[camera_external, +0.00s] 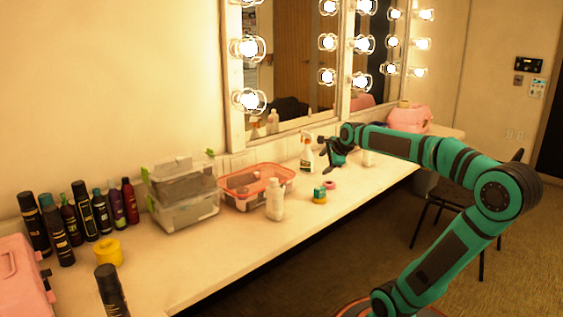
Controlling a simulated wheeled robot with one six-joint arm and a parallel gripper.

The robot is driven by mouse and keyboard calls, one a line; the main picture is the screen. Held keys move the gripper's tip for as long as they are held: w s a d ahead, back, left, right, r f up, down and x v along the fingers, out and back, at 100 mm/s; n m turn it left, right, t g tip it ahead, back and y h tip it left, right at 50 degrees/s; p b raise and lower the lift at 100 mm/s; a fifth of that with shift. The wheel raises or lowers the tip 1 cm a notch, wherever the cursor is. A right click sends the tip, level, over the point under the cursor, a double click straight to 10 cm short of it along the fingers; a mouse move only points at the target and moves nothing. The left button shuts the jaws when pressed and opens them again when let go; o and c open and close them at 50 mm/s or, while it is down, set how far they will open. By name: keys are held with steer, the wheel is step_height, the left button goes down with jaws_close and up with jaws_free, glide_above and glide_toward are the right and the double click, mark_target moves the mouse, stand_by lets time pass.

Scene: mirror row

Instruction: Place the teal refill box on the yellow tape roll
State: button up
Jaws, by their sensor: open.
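A small teal box (319,190), which looks like the refill box, stands near the middle of the counter. A small yellow roll (319,200) shows directly under it, and the teal box appears to rest on top of it. The contact is too small to see in detail. A larger yellow ring-shaped roll (108,252) stands at the left of the counter with nothing on it. My gripper (332,154) is open and empty, above and behind the teal box, clear of it, near the spray bottle.
A pink roll (329,184) sits just right of the teal box. A white bottle (275,200), a red-rimmed container (256,199) and stacked clear bins (184,211) stand to the left. A spray bottle (307,157) is behind. Dark bottles (85,212) line the left wall.

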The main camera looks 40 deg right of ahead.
steer(key=s+a+r+n+t, duration=0.4)
steer(key=s+a+r+n, duration=0.1)
steer(key=n, duration=0.7)
steer(key=s+a+r+n+t+y, duration=0.1)
steer(key=s+a+r+n+t, duration=0.4)
steer(key=n, duration=0.7)
steer(key=shift+s+a+r, duration=0.2)
steer(key=shift+s+r, duration=0.45)
steer(key=shift+s, duration=0.3)
